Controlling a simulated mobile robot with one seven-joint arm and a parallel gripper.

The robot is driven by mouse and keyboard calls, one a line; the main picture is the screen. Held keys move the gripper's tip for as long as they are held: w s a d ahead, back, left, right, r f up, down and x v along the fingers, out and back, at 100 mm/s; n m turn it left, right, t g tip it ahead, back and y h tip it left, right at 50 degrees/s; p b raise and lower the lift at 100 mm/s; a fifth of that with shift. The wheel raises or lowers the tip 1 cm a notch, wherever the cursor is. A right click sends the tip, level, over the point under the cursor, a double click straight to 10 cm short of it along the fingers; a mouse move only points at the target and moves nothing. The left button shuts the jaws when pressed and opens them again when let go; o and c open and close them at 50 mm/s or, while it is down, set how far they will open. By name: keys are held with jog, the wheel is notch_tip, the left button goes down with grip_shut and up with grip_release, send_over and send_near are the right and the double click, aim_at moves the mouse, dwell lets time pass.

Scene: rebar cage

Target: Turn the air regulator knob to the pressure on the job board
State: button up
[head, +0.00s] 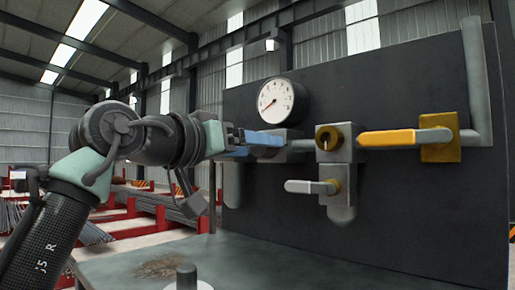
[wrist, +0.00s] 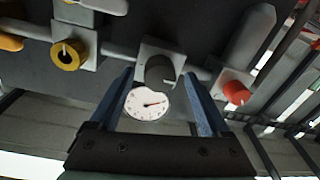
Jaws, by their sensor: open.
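A dark grey round knob (wrist: 159,70), apparently the air regulator's, sticks out of a square grey block (wrist: 148,47) in the wrist view. My gripper (wrist: 158,78) is open. Its two blue fingers lie one on each side of the knob in the picture, with a gap showing on both sides; I cannot tell if the tips reach it. In the head view my gripper (head: 272,140) points right and hides the knob. The white round gauge (head: 277,102) sits just above, its red needle toward lower left; it also shows in the wrist view (wrist: 148,104). No job board is visible.
Right of the gripper are a brass ring fitting (head: 327,138), a yellow lever (head: 405,137) and, lower, a pale lever (head: 312,186). A red knob (wrist: 237,92) is beside the right finger in the wrist view. A grey bench (head: 260,265) lies below the dark panel (head: 410,200).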

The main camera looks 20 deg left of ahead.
jog(key=shift+s, duration=0.1)
jog(key=shift+c, duration=0.3)
grip_shut()
